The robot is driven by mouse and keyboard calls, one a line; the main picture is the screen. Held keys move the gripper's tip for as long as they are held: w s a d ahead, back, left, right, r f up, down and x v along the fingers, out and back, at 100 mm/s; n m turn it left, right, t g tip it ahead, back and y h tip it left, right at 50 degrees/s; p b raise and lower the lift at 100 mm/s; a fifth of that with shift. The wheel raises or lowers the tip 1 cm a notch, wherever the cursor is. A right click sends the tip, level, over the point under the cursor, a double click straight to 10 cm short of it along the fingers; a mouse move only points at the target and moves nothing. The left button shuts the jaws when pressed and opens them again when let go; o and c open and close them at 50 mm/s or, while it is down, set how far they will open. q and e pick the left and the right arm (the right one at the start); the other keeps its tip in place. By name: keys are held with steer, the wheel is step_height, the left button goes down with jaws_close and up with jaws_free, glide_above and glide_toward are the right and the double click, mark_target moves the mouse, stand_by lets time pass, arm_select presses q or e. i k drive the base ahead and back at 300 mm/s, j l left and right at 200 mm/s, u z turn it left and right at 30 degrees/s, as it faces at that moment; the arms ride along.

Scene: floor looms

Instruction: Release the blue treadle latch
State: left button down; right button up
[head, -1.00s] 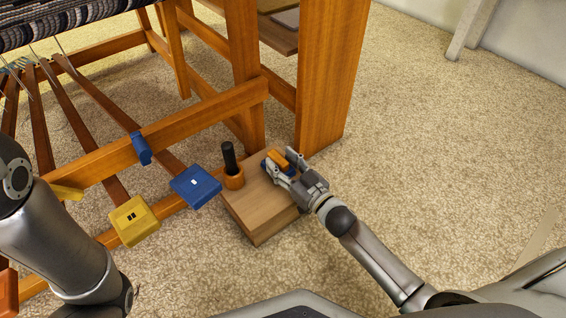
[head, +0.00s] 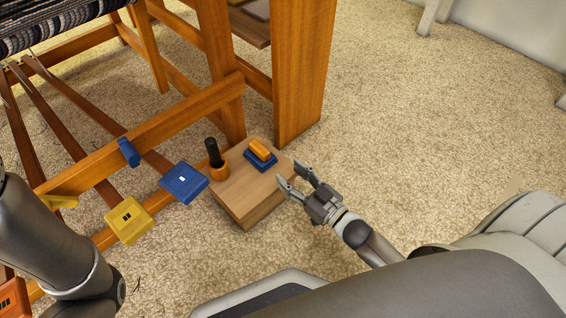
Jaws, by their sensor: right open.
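The blue treadle latch (head: 129,152) is a small blue piece on the orange wooden crossbeam (head: 170,122), left of centre in the head view. It stands tilted against the beam's front. The blue treadle pedal (head: 183,183), with one white mark, lies below and to its right. My right gripper (head: 291,175) is open and empty at the right edge of the wooden block, well right of the latch. My left arm comes in at the left edge; its gripper is out of view.
The wooden block (head: 248,196) bears a black-handled tool (head: 214,153) in an orange cup and a blue block with an orange top (head: 260,152). A yellow pedal (head: 129,220) and yellow latch (head: 60,202) are at left. The carpet at right is clear.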

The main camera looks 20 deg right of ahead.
mark_target(133, 157)
steer(key=k, duration=1)
